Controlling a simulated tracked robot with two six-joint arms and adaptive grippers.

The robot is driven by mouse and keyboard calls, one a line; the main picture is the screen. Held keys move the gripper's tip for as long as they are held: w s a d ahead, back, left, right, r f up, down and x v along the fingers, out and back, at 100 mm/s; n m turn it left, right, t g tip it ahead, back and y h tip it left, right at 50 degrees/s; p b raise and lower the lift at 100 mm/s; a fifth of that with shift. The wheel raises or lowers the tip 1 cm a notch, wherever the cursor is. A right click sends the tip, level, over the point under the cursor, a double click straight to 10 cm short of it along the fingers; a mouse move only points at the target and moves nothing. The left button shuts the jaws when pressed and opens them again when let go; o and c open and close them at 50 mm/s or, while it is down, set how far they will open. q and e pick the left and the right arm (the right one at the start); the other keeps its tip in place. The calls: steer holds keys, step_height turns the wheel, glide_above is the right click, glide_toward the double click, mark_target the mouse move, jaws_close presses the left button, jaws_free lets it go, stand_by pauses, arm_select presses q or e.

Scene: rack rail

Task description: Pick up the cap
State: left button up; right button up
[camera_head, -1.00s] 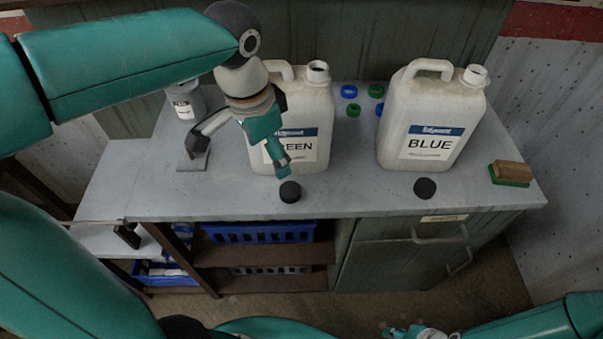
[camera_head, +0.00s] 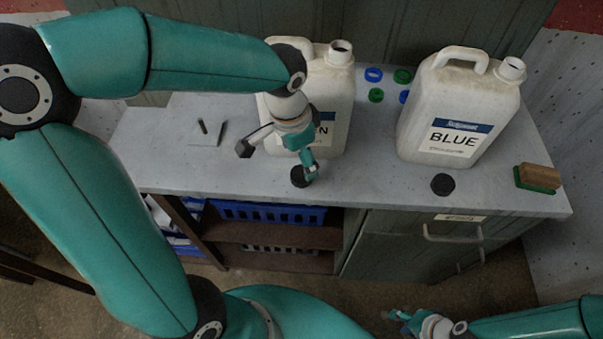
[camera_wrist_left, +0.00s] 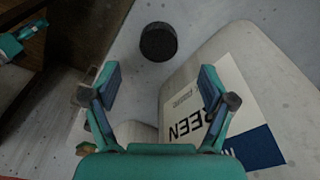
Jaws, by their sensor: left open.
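A round black cap (camera_head: 298,182) lies on the grey worktop in front of the jug labelled GREEN (camera_head: 338,85). Part of it is hidden by a finger in the head view. My left gripper (camera_head: 278,161) is over the worktop by that jug, fingers apart and empty. In the left wrist view, the black cap (camera_wrist_left: 158,42) lies beyond the open fingertips of my left gripper (camera_wrist_left: 160,82), clear of them. A second black cap (camera_head: 442,185) lies in front of the jug labelled BLUE (camera_head: 460,110). My right gripper (camera_head: 402,320) is low at the bottom, too small to read.
Several blue and green caps (camera_head: 402,76) lie between the jugs at the back. A brush with a green base (camera_head: 537,178) is near the right end of the worktop (camera_head: 375,180). Below are a shelf with a blue crate (camera_head: 270,213) and a cabinet with handles (camera_head: 455,234).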

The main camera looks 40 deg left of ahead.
mark_target(302, 173)
arm_select(q)
steer(key=shift+w+d+f, duration=0.1)
steer(key=shift+f, duration=2.75)
steer(key=c, duration=0.9)
